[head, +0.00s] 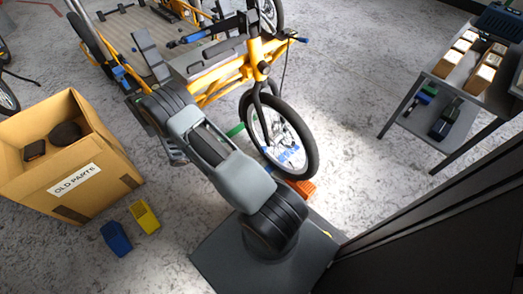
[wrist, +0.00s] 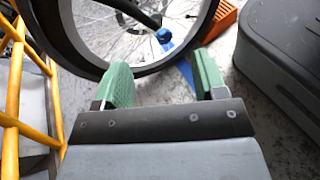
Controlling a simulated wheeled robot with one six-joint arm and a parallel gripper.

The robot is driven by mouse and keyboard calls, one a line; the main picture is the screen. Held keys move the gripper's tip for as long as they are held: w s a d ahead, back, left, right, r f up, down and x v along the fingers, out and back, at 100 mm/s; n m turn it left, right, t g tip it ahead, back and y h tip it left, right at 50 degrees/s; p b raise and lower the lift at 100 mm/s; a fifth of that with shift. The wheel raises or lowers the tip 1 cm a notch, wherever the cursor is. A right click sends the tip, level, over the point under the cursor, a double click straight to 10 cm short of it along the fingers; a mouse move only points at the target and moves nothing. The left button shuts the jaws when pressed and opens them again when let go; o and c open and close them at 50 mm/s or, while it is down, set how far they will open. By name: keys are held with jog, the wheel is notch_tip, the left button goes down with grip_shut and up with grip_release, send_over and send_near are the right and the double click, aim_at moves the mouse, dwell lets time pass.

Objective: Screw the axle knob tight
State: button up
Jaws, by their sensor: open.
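The blue axle knob (wrist: 163,36) sits at the hub of the front wheel in the wrist view, at the lower end of the dark fork. The front wheel (wrist: 122,68) has a black tyre and thin spokes; in the head view it stands right of my arm. My gripper (wrist: 163,82) is open, with its two green fingers apart and nothing between them. The knob lies beyond the fingertips, not touching them. In the head view only a bit of green finger shows behind my arm. I cannot tell how tight the knob is.
An orange block (head: 302,187) lies by the wheel's base. The yellow cargo bike frame (head: 240,68) stands behind. A cardboard box marked OLD PARTS (head: 60,155) is at left, with blue (head: 116,238) and yellow (head: 145,217) pieces on the floor nearby. A grey table (head: 460,95) stands at right.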

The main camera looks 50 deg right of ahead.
aim_at(262, 151)
jog(key=s+d+f+n+t+h, duration=0.2)
jog(key=f+n+h, duration=0.15)
jog(key=f, duration=0.35)
jog(key=s+d+f+n+t+h, duration=0.1)
jog(key=s+f+n+t+h, duration=0.2)
jog(key=f, duration=0.5)
jog(key=shift+n+y, duration=0.55)
jog(key=shift+y, duration=0.1)
jog(key=d+b, duration=0.1)
jog(key=d, duration=0.5)
jog(key=d+b, duration=0.1)
jog(key=d, duration=0.6)
jog(key=shift+w+r, duration=0.2)
jog(key=c, duration=0.9)
